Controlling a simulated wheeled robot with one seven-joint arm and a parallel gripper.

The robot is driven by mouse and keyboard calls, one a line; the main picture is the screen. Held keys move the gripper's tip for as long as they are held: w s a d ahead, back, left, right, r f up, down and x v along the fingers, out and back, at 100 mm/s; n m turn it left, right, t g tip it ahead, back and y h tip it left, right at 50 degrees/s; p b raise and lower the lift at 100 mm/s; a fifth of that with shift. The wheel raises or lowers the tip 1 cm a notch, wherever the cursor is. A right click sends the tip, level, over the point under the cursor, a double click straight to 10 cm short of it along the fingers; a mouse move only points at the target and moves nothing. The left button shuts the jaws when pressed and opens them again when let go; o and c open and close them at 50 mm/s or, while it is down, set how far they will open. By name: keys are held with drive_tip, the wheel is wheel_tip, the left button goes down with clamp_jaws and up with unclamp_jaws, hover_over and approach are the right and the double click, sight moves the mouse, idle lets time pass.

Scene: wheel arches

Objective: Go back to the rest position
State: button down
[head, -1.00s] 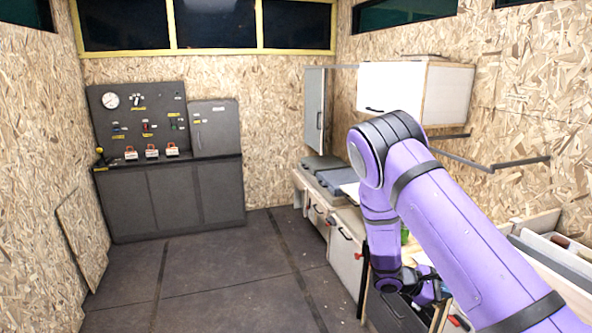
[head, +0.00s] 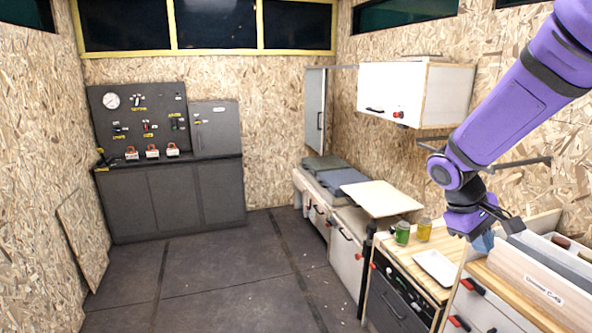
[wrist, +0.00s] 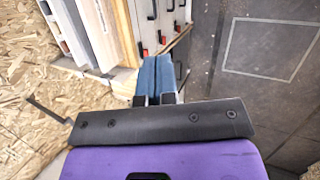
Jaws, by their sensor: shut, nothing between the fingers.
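My gripper (head: 483,242) hangs at the end of my purple arm on the right of the head view, above the right end of the wooden counter. In the wrist view its two blue fingers (wrist: 157,75) lie side by side, closed against each other with nothing between them. The fingertips are beside the wooden crate in the head view; whether they touch it cannot be told.
A wooden crate (head: 530,277) stands on the drawer unit at right. A white tray (head: 437,266), a green jar (head: 402,233) and a yellow jar (head: 425,230) stand on the counter. A white wall cabinet (head: 415,92) hangs above. The floor (head: 225,285) at left is clear.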

drive_tip(key=s+a+r+m+t+y, duration=0.2)
drive_tip(key=s+a+r+t, duration=0.1)
drive_tip(key=s+r, duration=0.4)
drive_tip(key=s+a+r+m+t+y, duration=0.2)
drive_tip(key=s+r, duration=0.4)
drive_tip(key=s, duration=0.6)
drive_tip(key=shift+a+r+t+y, duration=0.4)
drive_tip(key=shift+a+t+y, duration=0.4)
